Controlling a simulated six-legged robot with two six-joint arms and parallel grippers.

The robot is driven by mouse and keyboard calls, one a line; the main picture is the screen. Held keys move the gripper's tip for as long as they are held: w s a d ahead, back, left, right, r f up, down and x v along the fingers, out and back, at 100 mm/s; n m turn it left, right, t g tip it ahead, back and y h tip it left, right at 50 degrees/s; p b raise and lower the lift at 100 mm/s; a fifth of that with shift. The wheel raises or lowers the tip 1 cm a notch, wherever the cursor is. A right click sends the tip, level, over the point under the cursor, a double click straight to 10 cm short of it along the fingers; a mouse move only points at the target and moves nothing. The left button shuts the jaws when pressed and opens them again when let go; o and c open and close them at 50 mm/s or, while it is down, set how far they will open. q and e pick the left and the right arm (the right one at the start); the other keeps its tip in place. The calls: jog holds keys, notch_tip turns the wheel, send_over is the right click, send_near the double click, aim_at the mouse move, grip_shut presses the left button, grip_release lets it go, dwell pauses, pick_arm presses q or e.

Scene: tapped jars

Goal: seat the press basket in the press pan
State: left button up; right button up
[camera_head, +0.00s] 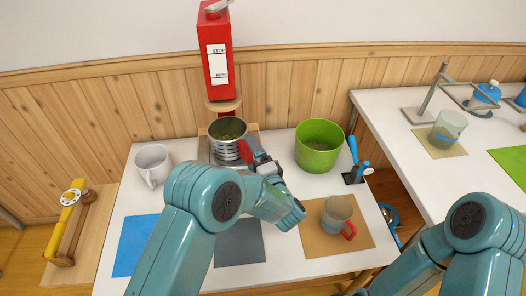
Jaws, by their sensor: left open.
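The press basket looks to be the ribbed metal cylinder (228,140) with green stuff inside, standing below the red press (217,62). A flat grey piece shows around its foot, perhaps the press pan (204,150); I cannot tell how the basket sits in it. My left gripper (252,157) is open at the right side of the basket, close to it, with red and dark parts there. Whether it touches the basket is unclear, and my forearm hides part of the area. My right arm enters at lower right; its gripper is out of view.
A green pot (318,146) stands right of the basket and a white mug (152,163) left. A red-handled cup (337,216) stands on a brown mat (358,240). A blue-handled tool (353,152) is at the table's right edge. A second table (405,108) holds a glass beaker (447,130).

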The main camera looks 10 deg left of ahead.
pick_arm(q)
jog(key=shift+w+d+f, duration=0.1)
jog(key=shift+w+d, duration=0.1)
jog(key=shift+d, duration=0.15)
jog(key=shift+a, duration=0.1)
jog(key=shift+s, duration=0.1)
jog(key=shift+s+a, duration=0.2)
jog(key=shift+a, duration=0.3)
jog(key=shift+s+p, duration=0.1)
jog(key=shift+p, duration=0.25)
